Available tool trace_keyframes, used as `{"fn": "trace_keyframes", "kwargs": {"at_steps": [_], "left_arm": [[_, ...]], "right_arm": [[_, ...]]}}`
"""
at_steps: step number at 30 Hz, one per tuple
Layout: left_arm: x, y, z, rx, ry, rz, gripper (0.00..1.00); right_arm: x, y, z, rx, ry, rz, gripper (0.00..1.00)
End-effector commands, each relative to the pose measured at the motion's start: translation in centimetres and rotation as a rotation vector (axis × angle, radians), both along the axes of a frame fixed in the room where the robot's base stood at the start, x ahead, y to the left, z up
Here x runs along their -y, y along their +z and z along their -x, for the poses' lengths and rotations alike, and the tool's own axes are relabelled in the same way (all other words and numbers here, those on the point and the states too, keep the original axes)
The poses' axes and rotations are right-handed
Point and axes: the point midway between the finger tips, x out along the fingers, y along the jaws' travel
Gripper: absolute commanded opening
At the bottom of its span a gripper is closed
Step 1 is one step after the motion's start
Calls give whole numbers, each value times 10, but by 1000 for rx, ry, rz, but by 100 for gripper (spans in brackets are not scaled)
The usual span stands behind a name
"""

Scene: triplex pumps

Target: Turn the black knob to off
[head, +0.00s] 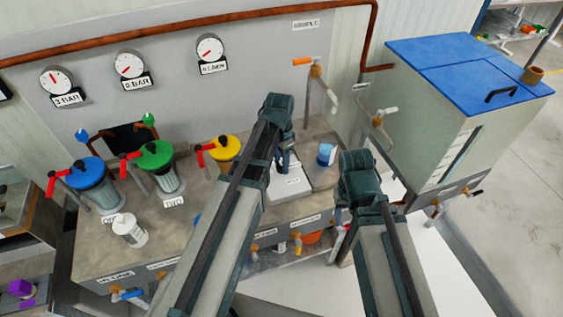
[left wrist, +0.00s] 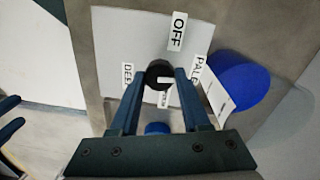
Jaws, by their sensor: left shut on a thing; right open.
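The black knob (left wrist: 158,72) sits on a white plate in the left wrist view, between the two fingers of my left gripper (left wrist: 160,78). The fingers are shut on its sides. The plate carries an OFF label (left wrist: 178,32) above the knob, a DEEP label (left wrist: 127,78) to its left and a PALE label (left wrist: 199,72) to its right. A small white mark shows at the knob's lower right. In the head view my left gripper (head: 287,160) reaches down to the white plate (head: 291,187), and the knob is hidden. My right arm shows there, but its fingers do not.
A blue-and-white cup (head: 326,154) stands right of the plate. Filters with blue (head: 85,171), green (head: 155,154) and yellow (head: 225,148) tops stand to the left. A white bottle (head: 130,230) is near the counter's front. A blue-lidded tank (head: 465,70) stands at the right.

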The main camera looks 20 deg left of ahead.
Motion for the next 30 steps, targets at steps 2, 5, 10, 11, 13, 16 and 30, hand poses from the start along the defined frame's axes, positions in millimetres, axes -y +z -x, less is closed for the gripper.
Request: {"fn": "trace_keyframes", "kwargs": {"at_steps": [2, 5, 10, 11, 13, 16, 30], "left_arm": [[0, 0, 0, 0, 37, 0, 0], [0, 0, 0, -1, 104, 1, 0], [0, 0, 1, 0, 253, 1, 0], [0, 0, 1, 0, 282, 1, 0], [0, 0, 1, 0, 349, 1, 0], [0, 0, 1, 0, 444, 1, 0], [0, 0, 2, -1, 876, 2, 0]], "right_arm": [[0, 0, 0, 0, 0, 0, 53], [0, 0, 0, 0, 0, 0, 53], [0, 0, 0, 0, 0, 0, 53], [0, 0, 0, 0, 0, 0, 53], [0, 0, 0, 0, 0, 0, 53], [0, 0, 0, 0, 0, 0, 53], [0, 0, 0, 0, 0, 0, 53]]}}
